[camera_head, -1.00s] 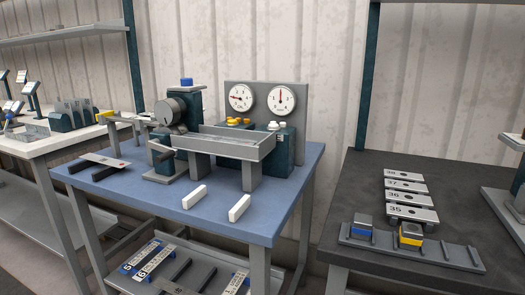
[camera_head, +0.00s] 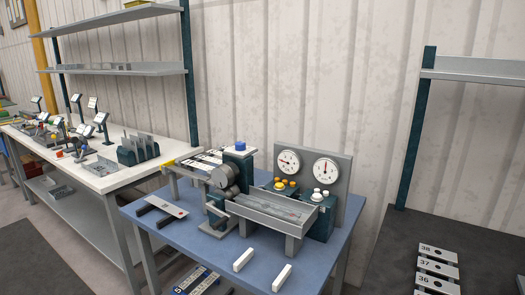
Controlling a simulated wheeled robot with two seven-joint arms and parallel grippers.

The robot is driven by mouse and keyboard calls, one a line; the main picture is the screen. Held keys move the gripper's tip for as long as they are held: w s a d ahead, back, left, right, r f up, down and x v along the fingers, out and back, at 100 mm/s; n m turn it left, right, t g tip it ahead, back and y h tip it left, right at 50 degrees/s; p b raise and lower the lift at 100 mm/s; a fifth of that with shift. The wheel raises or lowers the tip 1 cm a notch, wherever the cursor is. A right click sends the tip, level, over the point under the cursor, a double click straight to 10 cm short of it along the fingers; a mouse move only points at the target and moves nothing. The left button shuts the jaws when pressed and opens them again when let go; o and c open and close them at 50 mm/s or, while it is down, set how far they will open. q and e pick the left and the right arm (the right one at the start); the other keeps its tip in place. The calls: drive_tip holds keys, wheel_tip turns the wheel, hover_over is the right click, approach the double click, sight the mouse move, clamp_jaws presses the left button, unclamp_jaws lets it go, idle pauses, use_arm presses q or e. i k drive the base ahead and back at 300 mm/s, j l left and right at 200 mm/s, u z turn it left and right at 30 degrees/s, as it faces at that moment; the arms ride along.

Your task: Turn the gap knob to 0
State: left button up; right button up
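The panel bender (camera_head: 244,210) stands on a blue table. A blue knob (camera_head: 241,146) sits on top of its dark upright. A grey panel at the back carries a left dial (camera_head: 288,162), its needle pointing left, and a right dial (camera_head: 326,171), its needle pointing about straight up. Yellow knobs (camera_head: 286,184) sit below the left dial and white knobs (camera_head: 320,195) below the right dial. I cannot tell which is the gap knob; the labels are too small to read. Neither of my grippers is in view.
Two white bars lie on the front of the blue table (camera_head: 190,232). A white workbench (camera_head: 100,178) with small stands is at the left. A dark table (camera_head: 400,240) with numbered plates is at the right. Bare floor shows at lower left.

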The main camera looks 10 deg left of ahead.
sight(241, 146)
drive_tip(key=z, duration=0.3)
drive_tip(key=i+j+z, duration=0.1)
drive_tip(key=j+z, duration=0.35)
drive_tip(key=j, duration=0.25)
drive_tip(key=j+z, duration=0.45)
drive_tip(key=j, duration=0.25)
